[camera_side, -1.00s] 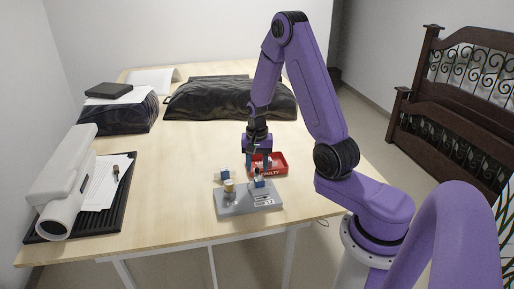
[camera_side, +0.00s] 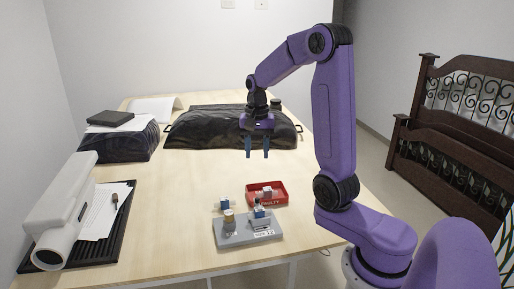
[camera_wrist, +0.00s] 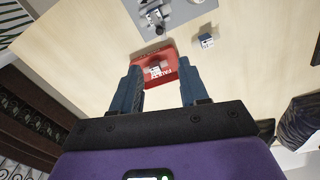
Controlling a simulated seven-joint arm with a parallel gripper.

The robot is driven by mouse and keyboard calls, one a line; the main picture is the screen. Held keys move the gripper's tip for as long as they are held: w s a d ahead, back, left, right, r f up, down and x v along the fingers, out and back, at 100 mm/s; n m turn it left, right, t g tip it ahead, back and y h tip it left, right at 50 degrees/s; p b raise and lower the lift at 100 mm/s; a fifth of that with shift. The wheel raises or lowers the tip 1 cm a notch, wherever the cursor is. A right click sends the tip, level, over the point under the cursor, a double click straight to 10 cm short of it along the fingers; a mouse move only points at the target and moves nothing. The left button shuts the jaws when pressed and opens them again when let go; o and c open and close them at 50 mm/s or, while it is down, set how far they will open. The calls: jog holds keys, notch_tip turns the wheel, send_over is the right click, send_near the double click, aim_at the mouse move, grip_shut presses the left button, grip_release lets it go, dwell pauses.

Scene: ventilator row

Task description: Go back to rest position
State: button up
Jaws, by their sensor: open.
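My gripper (camera_side: 257,152) hangs above the table, high over its middle and in front of the black covered shape. Its two blue fingers are apart with nothing between them; they also show in the wrist view (camera_wrist: 160,90). The red tray (camera_side: 283,200) marked FAULTY stands on the table below, and a small white and blue part (camera_side: 267,190) lies in it. The grey fixture plate (camera_side: 236,238) stands in front of the tray.
Another small blue and white part (camera_side: 223,203) lies on the table left of the tray. A white device (camera_side: 62,205) on a black rack stands at the left. Black covered shapes (camera_side: 230,128) lie at the back. The table's middle is clear.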

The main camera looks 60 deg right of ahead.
jog(key=shift+r, duration=0.35)
jog(key=s+a+n, duration=0.3)
jog(key=a+n, duration=0.3)
jog(key=a, duration=0.2)
jog(key=s+a+n, duration=0.2)
jog(key=a+n, duration=0.3)
jog(key=a, duration=0.2)
jog(key=s+a+f+n, duration=0.1)
jog(key=s+a+n, duration=0.1)
jog(key=s+n, duration=0.4)
jog(key=s+a+n, duration=0.3)
jog(key=s+n, duration=0.4)
jog(key=s, duration=0.6)
jog(key=shift+a+f, duration=0.3)
jog(key=shift+f, duration=0.05)
